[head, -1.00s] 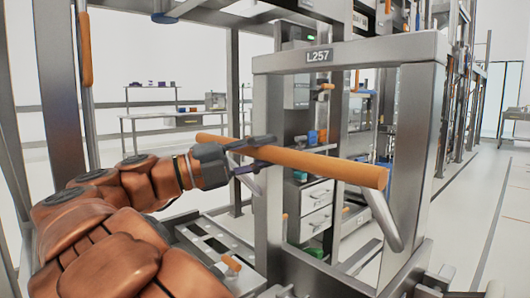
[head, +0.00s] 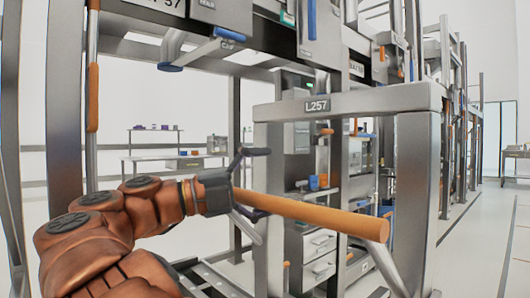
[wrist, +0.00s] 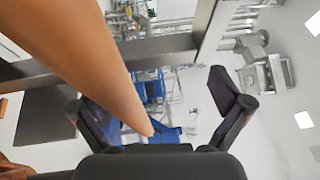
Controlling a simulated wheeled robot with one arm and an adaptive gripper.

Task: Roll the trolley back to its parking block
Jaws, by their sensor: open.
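The trolley (head: 420,98) is a grey metal frame with a label L257 on its top beam. It stands in the right half of the head view. Its orange push bar (head: 320,215) sticks out toward me on bent brackets. My gripper (head: 256,183) is open at the bar's left part, one finger above the bar and one below it. In the wrist view the bar (wrist: 85,55) runs from the top left to between the open fingers (wrist: 160,108); I cannot tell if they touch it. The trolley's base is mostly out of view. I cannot make out a parking block.
A tall rack (head: 66,130) with posts and hanging equipment stands behind and around the trolley. A drawer cabinet (head: 312,255) shows through the trolley's frame. A table (head: 165,160) stands at the back left. Clear floor (head: 475,245) lies at the right.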

